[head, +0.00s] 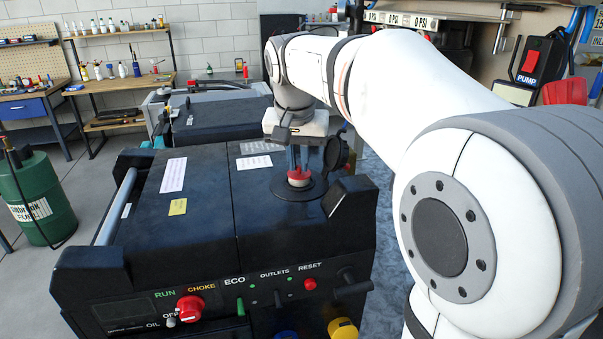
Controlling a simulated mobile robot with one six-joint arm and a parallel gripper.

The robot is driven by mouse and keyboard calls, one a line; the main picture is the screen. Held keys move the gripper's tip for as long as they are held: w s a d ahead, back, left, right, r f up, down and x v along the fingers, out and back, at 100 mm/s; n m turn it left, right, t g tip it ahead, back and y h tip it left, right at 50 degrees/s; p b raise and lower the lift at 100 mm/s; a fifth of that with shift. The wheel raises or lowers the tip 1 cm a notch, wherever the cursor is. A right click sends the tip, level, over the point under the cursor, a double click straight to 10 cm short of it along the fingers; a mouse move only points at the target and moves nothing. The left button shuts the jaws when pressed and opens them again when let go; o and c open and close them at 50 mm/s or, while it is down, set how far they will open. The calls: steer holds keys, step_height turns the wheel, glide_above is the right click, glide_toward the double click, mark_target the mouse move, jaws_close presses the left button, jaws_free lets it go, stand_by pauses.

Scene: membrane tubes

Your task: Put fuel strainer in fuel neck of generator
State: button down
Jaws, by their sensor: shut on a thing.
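The black generator (190,210) stands in the lower middle of the head view, with a control panel on its front. On its top, at the right, is the fuel neck (284,188), a round dark flange. A black cap (336,153) stands open beside it on the right. My gripper (298,171) points down over the neck, its fingers shut on the red top of the fuel strainer (299,178). A light ring shows under the red part. The strainer's lower part is hidden, and I cannot tell how deep it sits in the neck.
A raised black corner block (350,198) stands close to the right of the neck. Another dark machine (222,118) is behind the generator. A green fuel drum (37,195) stands at the left, and shelves with bottles (115,70) are at the back.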

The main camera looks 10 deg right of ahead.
mark_target(299, 175)
steer(key=f, duration=0.3)
steer(key=shift+s+f, duration=0.1)
steer(key=shift+s, duration=0.3)
steer(key=shift+w+f, duration=0.2)
steer(key=shift+w, duration=0.1)
steer(key=c, duration=1.9)
jaws_free()
steer(key=shift+r, duration=0.15)
steer(key=shift+o, duration=0.7)
steer(key=shift+r, duration=0.1)
steer(key=v, duration=1.1)
steer(key=shift+s+r, duration=0.15)
steer(key=shift+r, duration=0.25)
